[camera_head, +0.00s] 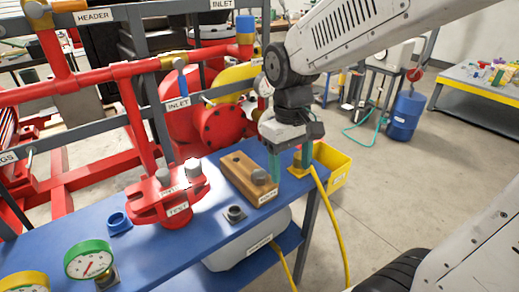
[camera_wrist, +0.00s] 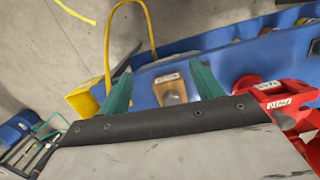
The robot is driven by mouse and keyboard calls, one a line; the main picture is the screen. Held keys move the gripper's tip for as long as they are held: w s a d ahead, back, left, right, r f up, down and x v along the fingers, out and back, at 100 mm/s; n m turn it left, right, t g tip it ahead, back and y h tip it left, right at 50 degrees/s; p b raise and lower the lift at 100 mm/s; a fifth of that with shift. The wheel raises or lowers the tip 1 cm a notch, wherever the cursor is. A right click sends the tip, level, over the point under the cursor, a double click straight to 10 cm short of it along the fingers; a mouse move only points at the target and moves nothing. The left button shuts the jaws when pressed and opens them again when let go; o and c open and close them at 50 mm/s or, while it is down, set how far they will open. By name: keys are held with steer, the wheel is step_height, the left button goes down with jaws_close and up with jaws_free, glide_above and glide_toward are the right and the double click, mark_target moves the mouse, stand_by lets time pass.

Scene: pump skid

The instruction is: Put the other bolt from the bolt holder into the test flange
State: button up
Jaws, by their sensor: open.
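The wooden bolt holder (camera_head: 237,166) lies on the blue bench, with one grey bolt (camera_head: 260,177) standing at its near end. In the wrist view, the holder (camera_wrist: 160,88) and bolt (camera_wrist: 174,99) show between my fingers, apart from them. The red test flange (camera_head: 176,210) stands to the left of the holder, with grey bolt-like pieces (camera_head: 193,168) on its top. Part of the flange (camera_wrist: 290,103) shows at the right in the wrist view. My gripper (camera_head: 291,163) has green fingers, is open and empty, and hangs right of the holder.
A yellow bin (camera_head: 333,166) stands at the bench's right end, close to my gripper. Red pipework rises behind.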

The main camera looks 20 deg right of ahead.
steer(key=n, duration=0.2)
glide_above(260, 173)
steer(key=s, duration=0.3)
step_height(260, 173, down, 4)
steer(key=w, duration=0.1)
steer(key=w+t, duration=0.1)
steer(key=w+n, duration=0.1)
steer(key=shift+a+r, duration=0.1)
steer(key=shift+r, duration=0.15)
steer(key=shift+f, duration=3.9)
steer(key=c, duration=1.1)
steer(key=shift+o, duration=1.3)
steer(key=shift+c, duration=1.3)
steer(key=shift+r, duration=3.55)
